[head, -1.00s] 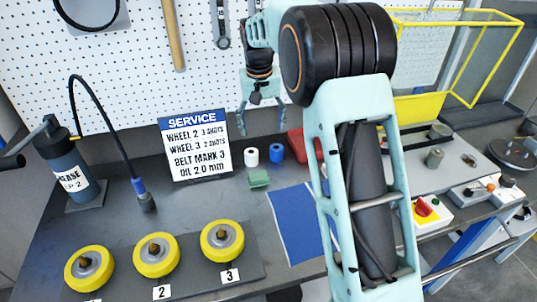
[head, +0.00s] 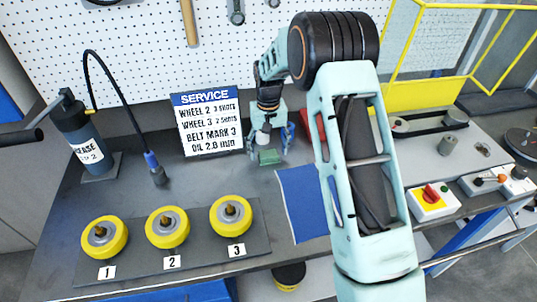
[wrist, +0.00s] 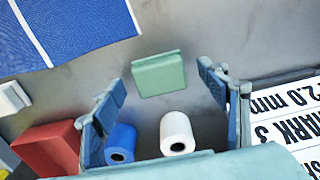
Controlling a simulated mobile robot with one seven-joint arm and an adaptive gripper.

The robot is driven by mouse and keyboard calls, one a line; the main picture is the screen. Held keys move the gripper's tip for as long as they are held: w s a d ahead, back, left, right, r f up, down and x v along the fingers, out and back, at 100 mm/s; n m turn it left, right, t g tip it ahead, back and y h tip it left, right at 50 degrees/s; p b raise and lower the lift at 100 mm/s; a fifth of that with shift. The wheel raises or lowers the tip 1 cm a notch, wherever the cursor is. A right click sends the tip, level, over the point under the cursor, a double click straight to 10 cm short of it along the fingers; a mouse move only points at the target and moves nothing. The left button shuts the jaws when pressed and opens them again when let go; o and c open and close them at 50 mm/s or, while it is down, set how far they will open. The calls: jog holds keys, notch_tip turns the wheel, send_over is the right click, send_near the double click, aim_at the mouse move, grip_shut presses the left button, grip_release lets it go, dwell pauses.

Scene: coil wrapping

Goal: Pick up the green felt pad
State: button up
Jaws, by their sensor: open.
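The green felt pad (head: 269,157) lies on the dark bench top in front of the service sign. My gripper (head: 271,146) is open and points down over it, with a finger on either side of the pad as seen from the head. In the wrist view the pad (wrist: 158,73) shows just ahead of and between the two fingertips (wrist: 161,82). Nothing is held. I cannot tell the exact height of the fingertips above the bench.
A white roll (wrist: 177,133) and a blue roll (wrist: 121,141) stand close behind the pad, between the fingers in the wrist view. A red block (wrist: 48,148), the service sign (head: 207,122) and a blue mat (head: 300,203) are nearby. Yellow wheels (head: 167,228) sit front left.

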jog(key=shift+f, duration=0.55)
jog(key=c, duration=1.2)
